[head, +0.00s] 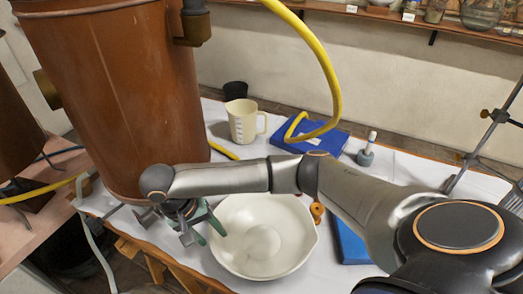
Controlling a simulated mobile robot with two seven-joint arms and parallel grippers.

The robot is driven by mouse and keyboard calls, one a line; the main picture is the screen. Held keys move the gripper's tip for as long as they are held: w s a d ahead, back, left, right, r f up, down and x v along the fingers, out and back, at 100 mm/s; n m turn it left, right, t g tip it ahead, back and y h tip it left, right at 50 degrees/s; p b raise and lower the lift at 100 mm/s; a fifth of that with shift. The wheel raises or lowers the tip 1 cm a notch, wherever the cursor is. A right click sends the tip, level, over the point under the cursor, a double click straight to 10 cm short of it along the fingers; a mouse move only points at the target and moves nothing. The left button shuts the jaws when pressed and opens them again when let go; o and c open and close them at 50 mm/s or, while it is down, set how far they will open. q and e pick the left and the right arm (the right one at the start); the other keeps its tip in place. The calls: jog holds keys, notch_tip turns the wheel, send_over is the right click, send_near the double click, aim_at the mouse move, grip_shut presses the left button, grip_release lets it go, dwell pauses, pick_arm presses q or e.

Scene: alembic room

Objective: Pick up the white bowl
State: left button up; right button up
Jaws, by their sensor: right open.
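The white bowl (289,255) sits upright on the white-covered table (393,175), with its spout-like lip toward the right. My right arm crosses in front of its far rim. My right gripper (168,226) hangs just left of the bowl, pointing down. It is open, with its fingers apart and nothing seen between them. Teal legs (212,218) of a small stand-like item show beside the gripper, at the bowl's left rim. The gripper partly hides this item. My left gripper is not in view.
A large brown vessel (115,100) stands close behind and left of the gripper. A yellow hose (326,70) arches above the table. A measuring jug (242,120), a blue book (311,138) and a small pestle-like item (367,150) stand farther back. Another blue item (350,240) lies right of the bowl.

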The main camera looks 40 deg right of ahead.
aim_at(212, 240)
jog(key=shift+a+x, duration=0.15)
jog(key=shift+x, duration=1.2)
jog(key=shift+a+x, duration=0.15)
jog(key=shift+x, duration=1.2)
jog(key=shift+w, duration=0.15)
grip_shut()
